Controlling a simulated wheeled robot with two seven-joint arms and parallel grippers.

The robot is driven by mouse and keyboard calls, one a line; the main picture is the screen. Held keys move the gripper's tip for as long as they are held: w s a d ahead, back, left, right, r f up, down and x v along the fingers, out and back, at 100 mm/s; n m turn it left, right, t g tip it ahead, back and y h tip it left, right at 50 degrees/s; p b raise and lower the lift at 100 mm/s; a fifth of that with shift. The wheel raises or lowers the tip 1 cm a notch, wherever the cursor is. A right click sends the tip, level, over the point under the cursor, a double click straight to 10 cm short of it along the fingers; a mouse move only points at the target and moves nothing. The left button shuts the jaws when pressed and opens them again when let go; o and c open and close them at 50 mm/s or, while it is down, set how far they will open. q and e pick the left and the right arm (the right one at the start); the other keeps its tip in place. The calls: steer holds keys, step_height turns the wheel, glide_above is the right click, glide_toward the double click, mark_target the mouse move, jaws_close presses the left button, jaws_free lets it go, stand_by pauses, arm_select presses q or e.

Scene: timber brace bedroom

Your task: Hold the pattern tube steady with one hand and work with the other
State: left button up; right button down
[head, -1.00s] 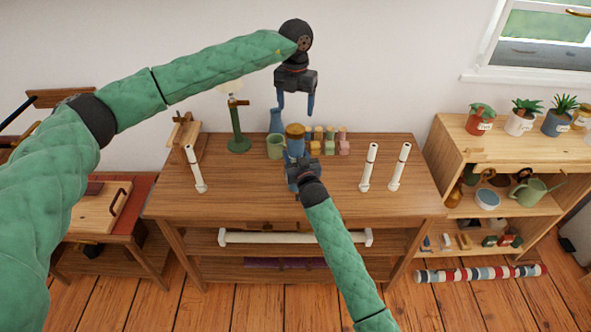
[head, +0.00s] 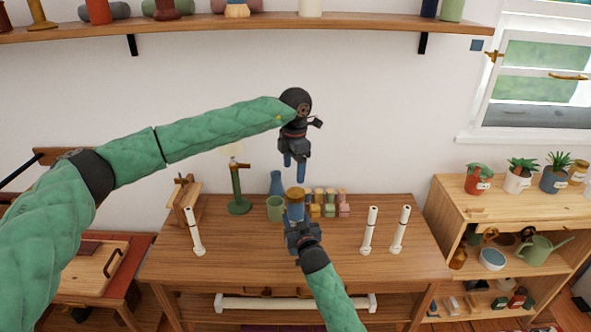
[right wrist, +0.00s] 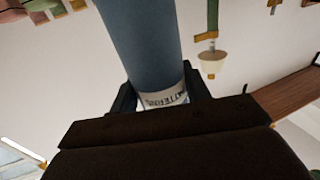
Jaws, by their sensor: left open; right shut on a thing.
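The pattern tube (head: 295,213) is a blue upright cylinder with a gold-brown cap (head: 295,193), standing over the middle of the wooden table. My right gripper (head: 301,232) is shut on it from the front. In the right wrist view, the blue-grey tube (right wrist: 143,40) sits between the dark jaws (right wrist: 160,98), with a white printed label partly hidden by them. I cannot tell whether its base touches the table. My left gripper (head: 294,176) points down just above the cap, open, its blue fingers empty and apart from the cap.
A green cup (head: 275,208), a blue vase (head: 277,183) and several small coloured items (head: 329,203) stand close behind the tube. A green lamp (head: 238,190) is behind left. White posts stand left (head: 195,232) and right (head: 369,230). The table front is clear (head: 240,265).

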mark_target(296, 193)
arm_select(q)
steer(key=m, duration=0.7)
steer(key=shift+s+f, duration=0.1)
steer(key=shift+f, duration=0.1)
steer(key=m, duration=0.6)
steer(key=shift+d+f+m, duration=0.1)
steer(key=shift+d+m, duration=0.05)
steer(key=shift+m, duration=0.25)
steer(key=m, duration=1.3)
steer(key=shift+d+m, duration=0.1)
steer(key=shift+m, duration=0.3)
steer(key=shift+f, duration=4.05)
